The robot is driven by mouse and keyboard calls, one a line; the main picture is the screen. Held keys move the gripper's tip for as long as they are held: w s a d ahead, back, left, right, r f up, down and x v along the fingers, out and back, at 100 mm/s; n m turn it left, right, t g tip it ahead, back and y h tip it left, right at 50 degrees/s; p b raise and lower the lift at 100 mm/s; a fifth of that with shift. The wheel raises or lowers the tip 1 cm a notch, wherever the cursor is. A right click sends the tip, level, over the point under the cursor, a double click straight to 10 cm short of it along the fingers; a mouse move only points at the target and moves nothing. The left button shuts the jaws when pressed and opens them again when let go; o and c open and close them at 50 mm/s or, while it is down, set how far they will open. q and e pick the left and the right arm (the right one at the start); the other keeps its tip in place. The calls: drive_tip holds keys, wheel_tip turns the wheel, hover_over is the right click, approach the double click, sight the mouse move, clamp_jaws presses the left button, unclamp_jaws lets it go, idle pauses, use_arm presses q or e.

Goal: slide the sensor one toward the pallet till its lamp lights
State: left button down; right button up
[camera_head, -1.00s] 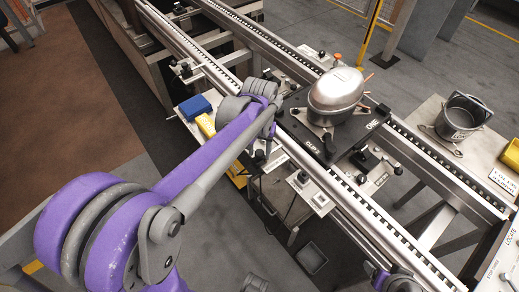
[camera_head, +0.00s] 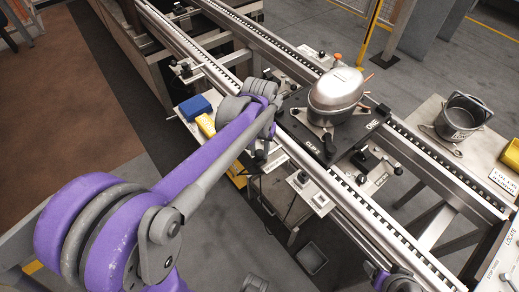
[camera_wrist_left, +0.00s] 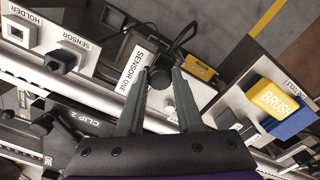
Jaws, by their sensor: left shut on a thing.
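The sensor one unit has a white label reading SENSOR ONE (camera_wrist_left: 133,80) and a round black knob (camera_wrist_left: 160,77) in the left wrist view. My left gripper (camera_wrist_left: 160,72) is shut on this knob, with a finger on either side. In the head view the left wrist (camera_head: 250,106) hangs at the near rail, left of the pallet, and hides most of the sensor. The black pallet (camera_head: 338,155), marked CLIP 2 and ONE, sits across the rails and carries a silver compressor (camera_head: 336,92). I cannot make out the sensor's lamp.
Another block labelled SENSOR (camera_wrist_left: 60,62) and a HOLDER plate (camera_wrist_left: 18,30) stand left in the wrist view. A grey bucket (camera_head: 462,117) stands on a side table. The rails (camera_head: 430,170) run diagonally.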

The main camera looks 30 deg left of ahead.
sight(262, 151)
idle(0.5)
use_arm(q)
drive_tip(key=shift+w+d, duration=0.15)
drive_tip(key=shift+w, duration=0.25)
drive_tip(key=c, duration=0.5)
unclamp_jaws()
drive_tip(key=shift+c, duration=0.2)
wheel_tip(262, 151, up, 11)
drive_tip(key=shift+p, duration=0.45)
drive_tip(key=s+d+f+m+t+p, duration=0.1)
drive_tip(key=s+d+f+t, duration=0.1)
drive_tip(key=s, duration=0.5)
drive_tip(key=s+d+f+m+t+p, duration=0.1)
drive_tip(key=s+d+f+t+p, duration=0.1)
drive_tip(key=s+f, duration=0.4)
drive_tip(key=shift+s+d+m+t, duration=0.3)
drive_tip(key=shift+s+d+t, duration=0.4)
drive_tip(key=shift+s+d, duration=0.4)
